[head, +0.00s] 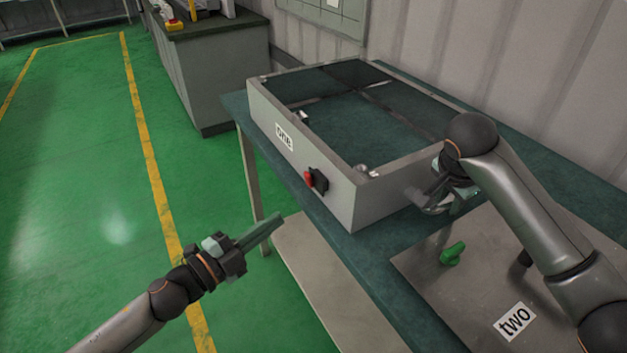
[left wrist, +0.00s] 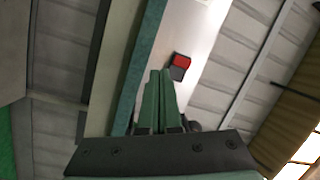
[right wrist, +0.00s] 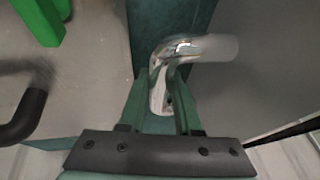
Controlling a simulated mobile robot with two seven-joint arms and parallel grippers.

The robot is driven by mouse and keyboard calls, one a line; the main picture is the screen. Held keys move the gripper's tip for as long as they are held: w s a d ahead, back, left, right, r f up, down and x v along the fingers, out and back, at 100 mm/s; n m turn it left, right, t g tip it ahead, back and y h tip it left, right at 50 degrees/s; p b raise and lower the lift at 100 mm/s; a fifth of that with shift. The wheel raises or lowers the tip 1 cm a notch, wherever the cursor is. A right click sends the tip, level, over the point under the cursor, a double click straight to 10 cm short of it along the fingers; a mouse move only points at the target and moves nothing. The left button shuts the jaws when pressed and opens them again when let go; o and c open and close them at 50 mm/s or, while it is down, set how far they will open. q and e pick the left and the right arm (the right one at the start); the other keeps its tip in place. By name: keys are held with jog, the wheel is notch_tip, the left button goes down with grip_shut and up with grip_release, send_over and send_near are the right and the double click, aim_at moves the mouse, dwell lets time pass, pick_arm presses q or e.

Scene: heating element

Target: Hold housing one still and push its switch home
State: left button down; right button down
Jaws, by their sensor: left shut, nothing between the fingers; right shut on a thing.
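Housing one (head: 345,198) is a grey open-topped box with a "one" label, standing on the green table. Its switch (head: 316,180), black with a red part, stands out from the front wall; it also shows in the left wrist view (left wrist: 180,66). My left gripper (head: 279,219) is shut and empty, apart from the housing, below and left of the switch in the head view. My right gripper (head: 428,202) is shut on a chrome bent handle (right wrist: 190,47) at the housing's right side. The fingers and arm partly hide the handle in the head view.
The green table (head: 375,262) runs along the wall. Open floor (head: 85,190) lies to the left.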

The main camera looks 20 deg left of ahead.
aim_at(320, 187)
pick_arm(q)
jog(key=w+d+r+m+g+h, duration=0.1)
jog(key=m, duration=0.1)
jog(key=w+d+r+m+g+h, duration=0.1)
jog(key=r+m, duration=0.1)
jog(key=m, duration=0.1)
jog(key=w+d+r+m+g+h, duration=0.1)
jog(key=d+r+m, duration=0.1)
jog(key=m, duration=0.1)
jog(key=shift+w, duration=0.4)
pick_arm(e)
jog(key=shift+r, duration=0.1)
pick_arm(q)
jog(key=shift+x, duration=0.8)
jog(key=shift+w+f, duration=0.1)
dwell(1.0)
jog(key=shift+x, duration=0.85)
pick_arm(e)
jog(key=shift+a, duration=0.1)
pick_arm(q)
jog(key=shift+d, duration=0.1)
